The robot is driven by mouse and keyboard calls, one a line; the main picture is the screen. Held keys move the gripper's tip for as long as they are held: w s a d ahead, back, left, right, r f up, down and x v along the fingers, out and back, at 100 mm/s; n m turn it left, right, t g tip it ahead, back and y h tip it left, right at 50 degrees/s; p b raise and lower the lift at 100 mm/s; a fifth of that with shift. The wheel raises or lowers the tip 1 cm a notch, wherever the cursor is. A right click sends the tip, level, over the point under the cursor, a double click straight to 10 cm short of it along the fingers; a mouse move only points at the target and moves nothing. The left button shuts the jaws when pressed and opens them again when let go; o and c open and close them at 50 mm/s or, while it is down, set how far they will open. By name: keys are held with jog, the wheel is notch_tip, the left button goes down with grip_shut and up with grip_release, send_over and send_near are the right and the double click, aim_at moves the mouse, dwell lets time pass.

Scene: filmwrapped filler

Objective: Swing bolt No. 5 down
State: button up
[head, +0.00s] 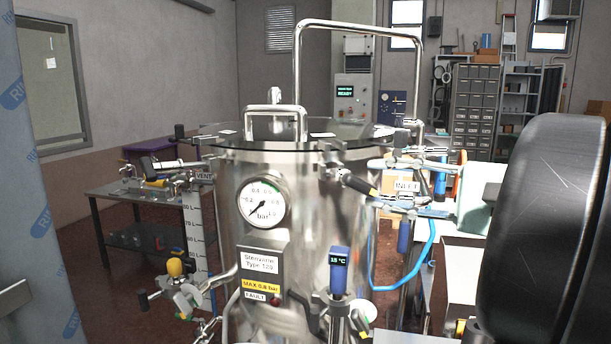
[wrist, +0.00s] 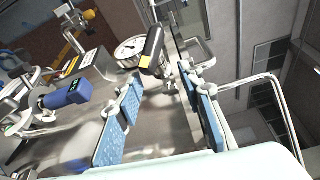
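The steel vessel (head: 300,185) stands in the middle of the head view with a flat lid. A swing bolt with a black, yellow-banded handle (head: 360,184) sits at the rim on its front right, pointing out and slightly down. The same kind of handle (wrist: 152,50) shows in the wrist view, just beyond my fingertips. I cannot read a number on it. My gripper (head: 376,187) is open, coming from the right, its fingers above and below the handle's outer end. In the wrist view my gripper (wrist: 160,82) shows blue pads with nothing held between them.
A pressure gauge (head: 264,202) and a blue temperature display (head: 339,270) are on the vessel's front. Another black handle (head: 160,180) sticks out at the left rim. A yellow-knobbed valve (head: 175,268) is lower left. A tall pipe (head: 297,70) rises behind the lid.

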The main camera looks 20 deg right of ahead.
jog(key=x, duration=0.6)
jog(key=shift+w+a+f+p, duration=0.1)
jog(key=shift+w+a+p, duration=0.15)
jog(key=shift+w+p, duration=0.15)
grip_shut()
